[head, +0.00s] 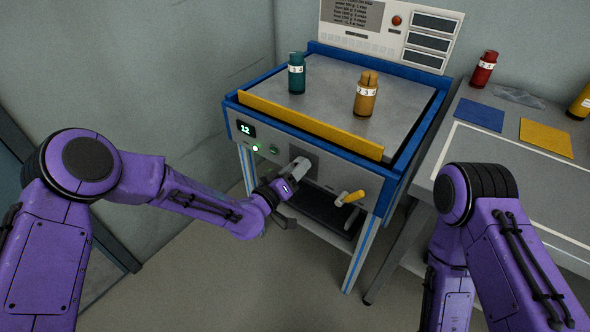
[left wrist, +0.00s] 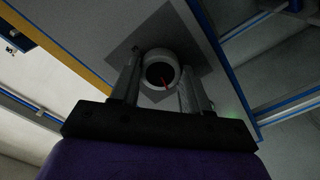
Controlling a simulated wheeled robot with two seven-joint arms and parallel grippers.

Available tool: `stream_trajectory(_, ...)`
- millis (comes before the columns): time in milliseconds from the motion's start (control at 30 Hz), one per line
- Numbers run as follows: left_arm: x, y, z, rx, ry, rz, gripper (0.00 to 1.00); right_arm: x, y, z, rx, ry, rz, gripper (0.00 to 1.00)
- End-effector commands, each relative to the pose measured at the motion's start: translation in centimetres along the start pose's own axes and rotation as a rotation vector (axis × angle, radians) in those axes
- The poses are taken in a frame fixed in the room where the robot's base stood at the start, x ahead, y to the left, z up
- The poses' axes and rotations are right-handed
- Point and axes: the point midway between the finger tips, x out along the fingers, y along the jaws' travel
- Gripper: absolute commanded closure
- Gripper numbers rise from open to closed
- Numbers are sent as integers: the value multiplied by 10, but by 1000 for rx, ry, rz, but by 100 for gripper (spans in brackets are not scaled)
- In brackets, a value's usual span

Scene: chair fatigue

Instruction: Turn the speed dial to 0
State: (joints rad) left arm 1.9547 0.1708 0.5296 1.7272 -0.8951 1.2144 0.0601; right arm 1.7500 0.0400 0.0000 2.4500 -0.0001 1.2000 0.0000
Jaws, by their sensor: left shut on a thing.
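The speed dial (left wrist: 155,56) is a round grey knob with a dark face and a red pointer line, on a dark square plate in the left wrist view. My left gripper (left wrist: 159,82) is shut on it, one finger on each side. In the head view my left gripper (head: 291,174) reaches the front panel of the blue-framed machine, and the dial is largely hidden there. The small display (head: 245,130) on that panel reads 12. My right arm is in view at the right, but its gripper is not.
A green light (head: 255,148) and a yellow-handled lever (head: 351,197) are on the same panel. A teal bottle (head: 297,73) and an amber bottle (head: 366,94) stand on the machine top behind a yellow bar (head: 310,125). A grey side table (head: 500,160) is at the right.

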Motion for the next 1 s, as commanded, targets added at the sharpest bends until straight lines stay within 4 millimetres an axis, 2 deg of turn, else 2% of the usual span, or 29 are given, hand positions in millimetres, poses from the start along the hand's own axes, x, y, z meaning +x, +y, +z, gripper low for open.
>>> stream_trajectory(533, 0, -1, -1, -25, 2, -1, 85, 0, 0, 0, 0, 0, 0, 57)
stream_trajectory(567, 0, -1, -1, -24, 2, -2, 44, 0, 0, 0, 0, 0, 0, 57)
stream_trajectory(600, 0, -1, -1, -24, 2, -1, 31, 0, 0, 0, 0, 0, 0, 57)
stream_trajectory(633, 0, -1, -1, -24, 2, -1, 29, 0, 0, 0, 0, 0, 0, 57)
stream_trajectory(867, 0, 0, 0, -23, 1, 0, 29, 0, 0, 0, 0, 0, 0, 57)
stream_trajectory(1000, -11, -1, 0, -23, -1, -1, 29, 0, 0, 0, 0, 0, 0, 57)
